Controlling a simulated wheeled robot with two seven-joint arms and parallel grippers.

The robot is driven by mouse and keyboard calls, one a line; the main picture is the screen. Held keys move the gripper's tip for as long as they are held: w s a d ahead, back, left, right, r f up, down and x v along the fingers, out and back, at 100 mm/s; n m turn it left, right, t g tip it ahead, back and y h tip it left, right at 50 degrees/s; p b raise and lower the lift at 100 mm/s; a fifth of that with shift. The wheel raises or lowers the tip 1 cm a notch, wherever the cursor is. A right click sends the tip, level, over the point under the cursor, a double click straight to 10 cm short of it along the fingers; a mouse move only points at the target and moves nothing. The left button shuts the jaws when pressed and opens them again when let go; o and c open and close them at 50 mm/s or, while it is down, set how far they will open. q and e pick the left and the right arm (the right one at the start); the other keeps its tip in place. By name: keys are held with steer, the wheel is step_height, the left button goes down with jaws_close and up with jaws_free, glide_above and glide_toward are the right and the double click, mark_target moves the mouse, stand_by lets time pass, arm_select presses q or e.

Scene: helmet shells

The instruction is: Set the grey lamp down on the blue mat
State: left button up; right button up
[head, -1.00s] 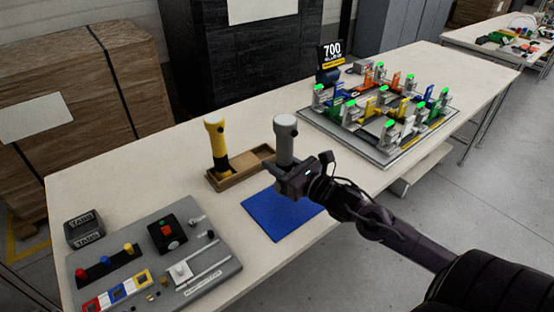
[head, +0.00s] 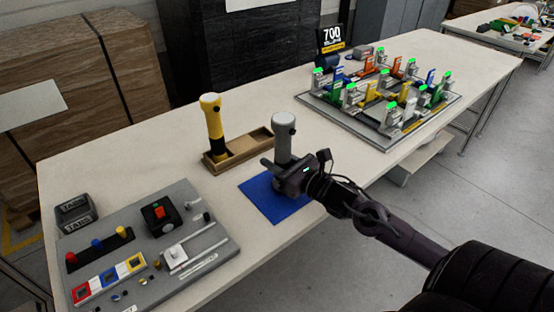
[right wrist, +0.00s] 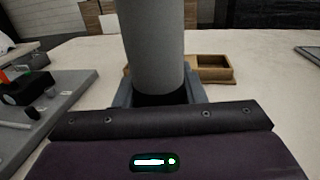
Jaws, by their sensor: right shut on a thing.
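The grey lamp (head: 283,138) stands upright in my right gripper (head: 284,168), which is shut on its lower body. In the head view the lamp is over the far right part of the blue mat (head: 262,203). The gripper hides the lamp's base, so I cannot tell whether it touches the mat. In the right wrist view the grey lamp (right wrist: 152,45) rises between the fingers (right wrist: 158,98). My left gripper is not in view.
A wooden tray (head: 222,167) with an upright yellow lamp (head: 212,120) stands just behind the mat. A grey board with switches and coloured parts (head: 150,250) lies at front left. A rack of coloured clamps (head: 380,95) stands at back right. Bare table lies left of the tray.

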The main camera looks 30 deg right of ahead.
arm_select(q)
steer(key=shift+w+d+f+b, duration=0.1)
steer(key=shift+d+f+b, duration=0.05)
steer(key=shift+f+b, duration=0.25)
arm_select(e)
steer(key=shift+f, duration=0.4)
steer(key=o, duration=1.2)
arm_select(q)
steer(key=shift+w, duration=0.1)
arm_select(e)
steer(key=v, duration=0.6)
steer(key=shift+f, duration=0.1)
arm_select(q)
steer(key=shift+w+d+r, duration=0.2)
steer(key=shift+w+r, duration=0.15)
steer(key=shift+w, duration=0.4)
arm_select(e)
steer(key=shift+v, duration=0.9)
